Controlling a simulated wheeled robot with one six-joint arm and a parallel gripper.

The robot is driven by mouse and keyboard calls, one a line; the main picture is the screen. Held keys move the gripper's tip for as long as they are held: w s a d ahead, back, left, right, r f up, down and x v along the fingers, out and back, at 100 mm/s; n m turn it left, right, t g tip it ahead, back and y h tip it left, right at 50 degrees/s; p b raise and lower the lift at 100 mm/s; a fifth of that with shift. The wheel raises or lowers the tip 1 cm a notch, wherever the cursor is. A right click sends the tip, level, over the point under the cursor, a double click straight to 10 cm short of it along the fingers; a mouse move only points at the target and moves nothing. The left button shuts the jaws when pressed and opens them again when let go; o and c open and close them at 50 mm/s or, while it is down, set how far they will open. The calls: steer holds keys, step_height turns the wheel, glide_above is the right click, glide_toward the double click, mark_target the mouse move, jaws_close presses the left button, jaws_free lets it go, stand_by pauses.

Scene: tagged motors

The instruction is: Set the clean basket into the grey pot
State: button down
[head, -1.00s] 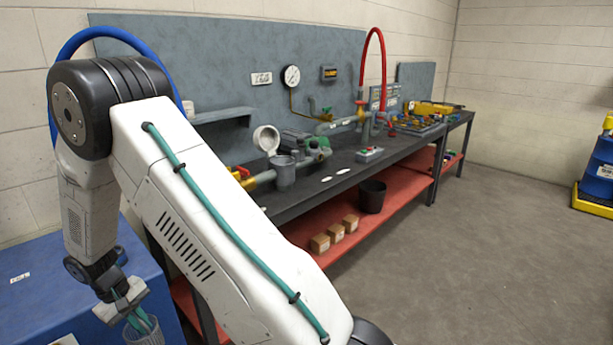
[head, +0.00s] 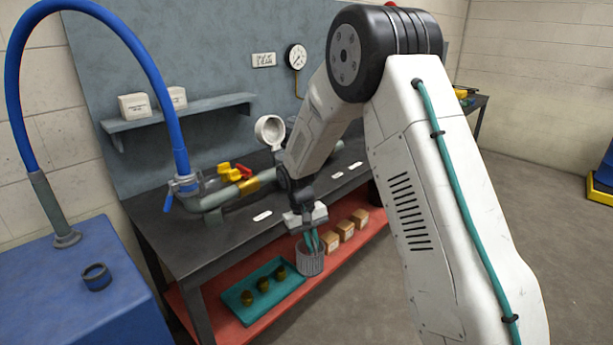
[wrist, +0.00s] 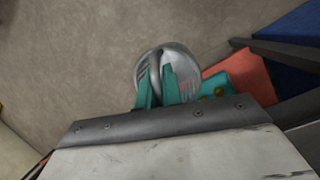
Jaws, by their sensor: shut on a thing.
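My gripper (head: 312,242) hangs down in front of the bench, its teal fingers shut on the clean basket (head: 311,262). The basket is a grey ribbed cylinder, roughly upright, and hangs clear of the bench top in the head view. In the wrist view the basket (wrist: 142,72) shows as a round silvery rim, with the teal fingers (wrist: 161,72) closed on the bar across it. The grey pot's body is hidden behind my arm in the head view. Its open round lid (head: 270,131) stands up at the back of the bench.
The dark bench (head: 190,250) carries a pipe with yellow and red valve handles (head: 232,172). The red lower shelf (head: 235,335) holds a teal tray (head: 240,308) and small boxes (head: 344,231). A blue cabinet (head: 60,315) at left carries a dark ring (head: 96,277) and a blue hose (head: 155,85).

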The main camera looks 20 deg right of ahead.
steer(key=s+d+r+n+t, duration=0.2)
steer(key=d+r+n, duration=0.2)
steer(key=r+n, duration=0.6)
steer(key=s+d+r+n+t, duration=0.3)
steer(key=d+r+n, duration=0.1)
steer(key=r+n, duration=0.6)
steer(key=n, duration=0.2)
steer(key=shift+d+r+n, duration=0.3)
steer(key=shift+d+n, duration=0.1)
